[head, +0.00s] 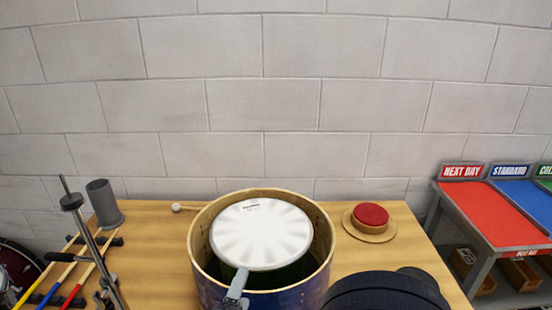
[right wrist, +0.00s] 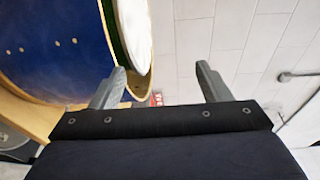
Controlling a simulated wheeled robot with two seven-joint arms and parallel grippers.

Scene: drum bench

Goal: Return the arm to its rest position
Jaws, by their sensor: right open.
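My right gripper (right wrist: 158,78) shows in the right wrist view with its two grey fingers wide apart and nothing between them. The blue drum (right wrist: 45,45) with its wooden rim lies at the left of that view, behind the left finger. In the head view a dark rounded part of my right arm (head: 385,292) shows at the bottom, right of the drum (head: 318,270). A small drum with a white head (head: 262,232) and green shell sits inside the drum's rim. My left gripper is out of view.
The wooden bench (head: 405,235) holds a red pad on a round base (head: 371,216), a mallet (head: 188,208), a grey cup (head: 104,204), a metal stand (head: 92,240) and several coloured sticks. A sorting table (head: 500,215) with red and blue areas stands right. A wall closes the back.

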